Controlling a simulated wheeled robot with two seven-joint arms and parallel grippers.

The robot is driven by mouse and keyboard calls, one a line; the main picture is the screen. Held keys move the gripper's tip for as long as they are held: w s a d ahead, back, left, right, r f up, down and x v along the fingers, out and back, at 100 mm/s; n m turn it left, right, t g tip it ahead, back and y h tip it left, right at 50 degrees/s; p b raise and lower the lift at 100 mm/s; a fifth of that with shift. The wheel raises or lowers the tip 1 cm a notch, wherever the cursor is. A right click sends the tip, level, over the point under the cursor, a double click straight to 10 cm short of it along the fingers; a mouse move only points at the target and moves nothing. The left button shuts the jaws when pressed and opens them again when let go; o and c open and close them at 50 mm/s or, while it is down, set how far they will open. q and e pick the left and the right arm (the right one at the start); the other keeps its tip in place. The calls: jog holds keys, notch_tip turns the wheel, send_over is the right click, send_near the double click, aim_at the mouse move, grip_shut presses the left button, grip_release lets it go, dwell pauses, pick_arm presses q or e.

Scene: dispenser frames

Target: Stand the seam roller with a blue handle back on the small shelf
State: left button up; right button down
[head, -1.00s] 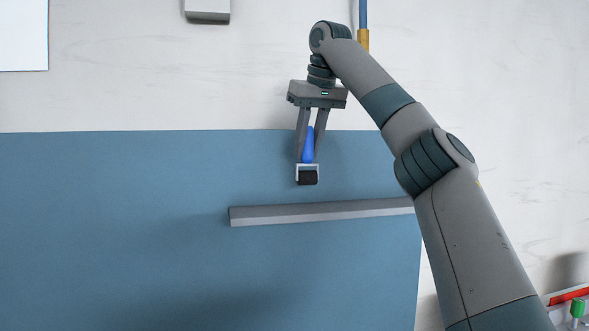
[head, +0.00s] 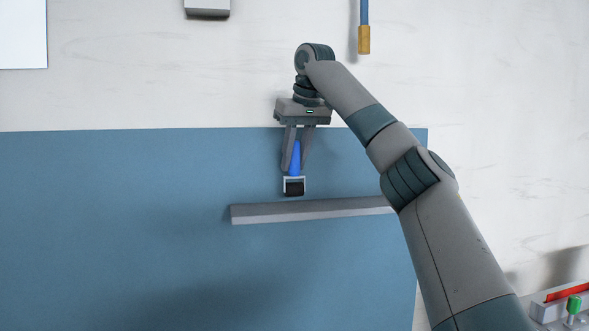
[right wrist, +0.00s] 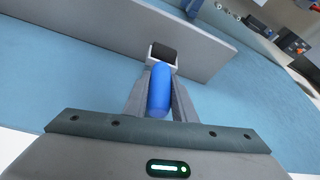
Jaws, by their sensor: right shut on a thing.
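The seam roller (head: 295,156) has a blue handle, a pale metal fork and a black roller. My right gripper (head: 294,168) is shut on its blue handle, with the black roller pointing away from the gripper. The roller's head is just above the long grey ledge in the head view, with a narrow strip of blue between them. This ledge (head: 315,211) looks like the small shelf. In the right wrist view the seam roller (right wrist: 160,90) lies between the fingers, its head overlapping the edge of the grey ledge (right wrist: 100,28). My left gripper is out of view.
A large blue panel (head: 120,220) lies behind the ledge, with a pale marbled surface (head: 150,85) around it. A blue rod with a brass end (head: 364,38) and a grey block (head: 207,9) are at the top. Red and green items (head: 573,303) are bottom right.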

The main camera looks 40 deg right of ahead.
aim_at(295, 176)
jog(key=shift+s+d+f+p, duration=0.15)
jog(key=shift+f+p, duration=0.25)
jog(key=shift+f, duration=0.9)
jog(key=shift+f, duration=0.1)
jog(key=c, duration=1.9)
grip_release()
jog(key=shift+f, duration=0.1)
jog(key=o, duration=0.4)
jog(key=shift+o, duration=0.2)
jog(key=shift+r, duration=0.25)
jog(key=shift+s+r+b, duration=0.1)
jog(key=shift+r+b, duration=0.3)
jog(key=v, duration=1.1)
jog(key=shift+b, duration=0.45)
